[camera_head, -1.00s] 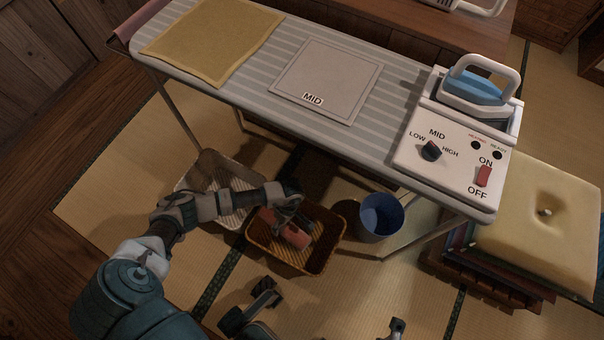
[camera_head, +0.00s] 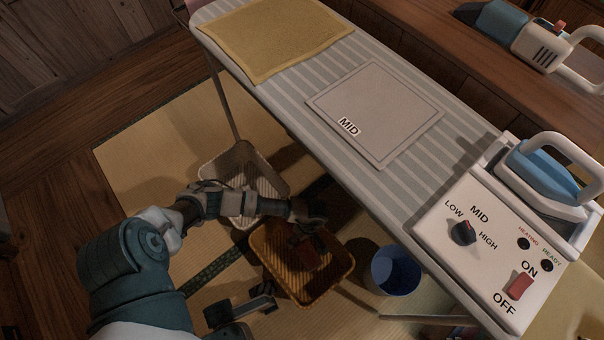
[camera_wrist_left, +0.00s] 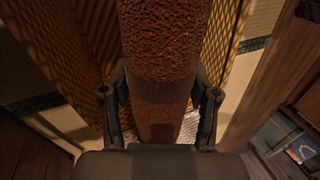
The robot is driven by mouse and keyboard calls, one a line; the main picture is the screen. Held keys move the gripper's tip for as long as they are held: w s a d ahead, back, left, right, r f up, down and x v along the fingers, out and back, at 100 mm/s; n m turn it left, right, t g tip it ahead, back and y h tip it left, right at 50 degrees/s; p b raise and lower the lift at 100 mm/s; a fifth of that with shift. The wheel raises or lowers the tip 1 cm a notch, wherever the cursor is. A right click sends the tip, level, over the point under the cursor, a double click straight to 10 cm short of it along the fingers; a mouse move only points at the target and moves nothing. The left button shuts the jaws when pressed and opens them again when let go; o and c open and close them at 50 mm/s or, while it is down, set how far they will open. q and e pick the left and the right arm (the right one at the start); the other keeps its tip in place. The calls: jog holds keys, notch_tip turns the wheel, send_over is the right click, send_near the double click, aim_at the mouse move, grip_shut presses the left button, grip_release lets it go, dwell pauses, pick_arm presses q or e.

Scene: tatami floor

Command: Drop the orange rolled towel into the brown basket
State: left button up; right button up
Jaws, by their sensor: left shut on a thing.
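The orange rolled towel (camera_wrist_left: 165,40) is between the two fingers of my left gripper (camera_wrist_left: 160,108) in the left wrist view, looking dark reddish-brown there. The gripper is shut on it. In the head view my left gripper (camera_head: 306,228) is over the brown basket (camera_head: 343,272), and the towel is in shadow and mostly hidden beneath it. Basket weave (camera_wrist_left: 90,35) shows behind the towel in the wrist view. I cannot tell whether the towel touches the basket floor.
A white basket (camera_head: 238,155) stands beside the brown one and a blue bin (camera_head: 396,270) is to its right. The ironing board (camera_head: 330,150) stands above and behind them, with an iron (camera_head: 545,172) and control panel at its right end. Tatami shows at left.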

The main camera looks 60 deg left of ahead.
pick_arm(q)
jog(key=o, duration=1.3)
jog(key=shift+c, duration=0.2)
jog(key=shift+w+r, duration=0.1)
jog(key=shift+r, duration=0.15)
jog(key=v, duration=1.1)
jog(key=shift+r, duration=0.15)
